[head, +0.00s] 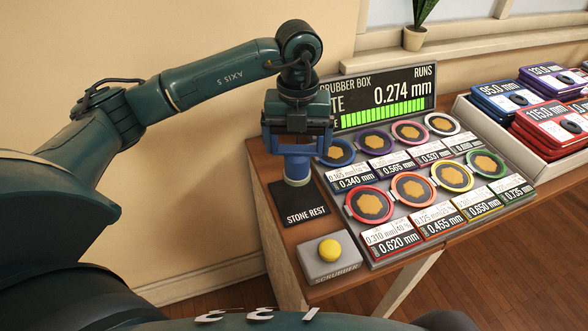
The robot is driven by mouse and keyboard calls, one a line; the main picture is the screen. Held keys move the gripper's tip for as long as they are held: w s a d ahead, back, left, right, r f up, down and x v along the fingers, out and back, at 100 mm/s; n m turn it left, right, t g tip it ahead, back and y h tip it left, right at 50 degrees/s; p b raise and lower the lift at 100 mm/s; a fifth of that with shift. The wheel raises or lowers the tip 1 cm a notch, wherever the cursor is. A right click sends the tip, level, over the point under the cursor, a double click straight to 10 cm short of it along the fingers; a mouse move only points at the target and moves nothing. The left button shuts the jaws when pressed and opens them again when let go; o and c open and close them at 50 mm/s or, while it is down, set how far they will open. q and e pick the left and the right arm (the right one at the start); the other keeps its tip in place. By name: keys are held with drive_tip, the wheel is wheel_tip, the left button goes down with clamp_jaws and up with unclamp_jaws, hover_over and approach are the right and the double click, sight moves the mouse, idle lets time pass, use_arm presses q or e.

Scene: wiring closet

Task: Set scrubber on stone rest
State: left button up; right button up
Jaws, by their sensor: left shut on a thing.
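My left gripper (297,145) points straight down at the left end of the wooden bench. It is shut on a blue, upright, round piece with a pale lower end, which I take to be the scrubber (298,166). Its top is hidden by the gripper. The stone rest (304,215) is a dark flat pad with white lettering, directly below the scrubber. The scrubber's lower end overlaps the back part of the pad in the head view; I cannot tell whether it touches or hovers just above. My right gripper is not in view.
A grey box labelled SCRUBBER with a yellow button (330,249) stands in front of the pad. A panel of coloured rings with number cards (408,196) lies to the right. Behind is a display (385,100) reading 0.274 mm. A white tray (494,127) holds coloured cases.

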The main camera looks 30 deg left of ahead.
sight(297, 163)
use_arm(q)
drive_tip(key=shift+f+p, duration=0.4)
drive_tip(key=shift+f, duration=2.5)
drive_tip(key=shift+f, duration=0.2)
drive_tip(key=o, duration=0.7)
drive_tip(key=shift+r, duration=0.15)
wheel_tip(297, 163, up, 12)
drive_tip(key=shift+r+b, duration=0.1)
drive_tip(key=shift+b, duration=0.95)
